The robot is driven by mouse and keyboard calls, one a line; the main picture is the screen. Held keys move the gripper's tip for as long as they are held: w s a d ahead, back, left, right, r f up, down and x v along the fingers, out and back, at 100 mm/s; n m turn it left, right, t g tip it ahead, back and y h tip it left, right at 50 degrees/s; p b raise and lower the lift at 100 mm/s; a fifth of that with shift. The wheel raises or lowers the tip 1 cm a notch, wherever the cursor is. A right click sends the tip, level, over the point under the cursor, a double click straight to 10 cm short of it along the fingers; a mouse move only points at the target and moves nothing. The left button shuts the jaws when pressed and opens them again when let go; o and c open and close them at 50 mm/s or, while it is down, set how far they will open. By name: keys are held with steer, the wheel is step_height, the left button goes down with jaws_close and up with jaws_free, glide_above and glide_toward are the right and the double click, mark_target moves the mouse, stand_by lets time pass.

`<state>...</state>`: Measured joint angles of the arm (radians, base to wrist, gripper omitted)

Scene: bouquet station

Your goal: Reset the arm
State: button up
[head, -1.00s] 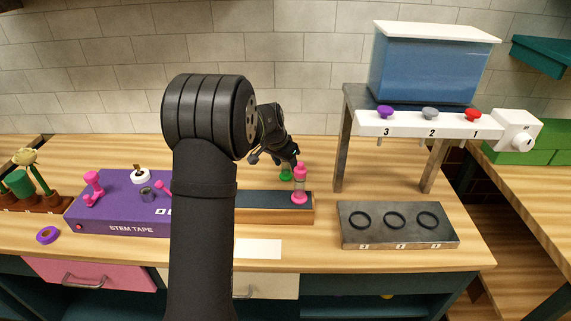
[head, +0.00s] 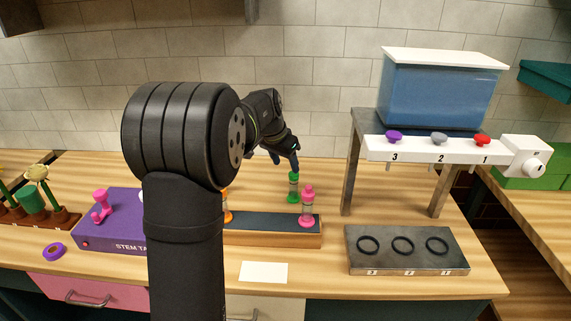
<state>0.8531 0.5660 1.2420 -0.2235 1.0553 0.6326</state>
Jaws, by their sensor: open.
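My arm rises through the middle of the head view and bends toward the back of the counter. My gripper (head: 291,159) points down at its end, small and dark, with its jaws open. It is just above and behind a green-capped vial (head: 293,188), which stands upright beside the dark-topped wooden block. I cannot tell whether the fingertips touch its cap. A pink-capped vial (head: 307,207) stands upright near the right end of the block (head: 270,237). An orange piece (head: 228,207) is partly hidden behind my arm.
A metal stand (head: 363,150) with a blue tank (head: 440,92) and numbered knobs is at right. A metal plate with rings (head: 408,262) lies before it. A purple stem tape box (head: 110,232) and potted flowers (head: 33,205) are at left. A white card (head: 263,272) lies in front.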

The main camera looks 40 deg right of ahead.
mark_target(293, 176)
steer(key=shift+f, duration=0.15)
steer(key=x, duration=1.1)
steer(key=shift+d+f, duration=0.1)
steer(key=shift+f, duration=0.25)
steer(key=shift+w+d+r, duration=0.1)
steer(key=shift+d+r, duration=0.05)
steer(key=shift+r, duration=1.8)
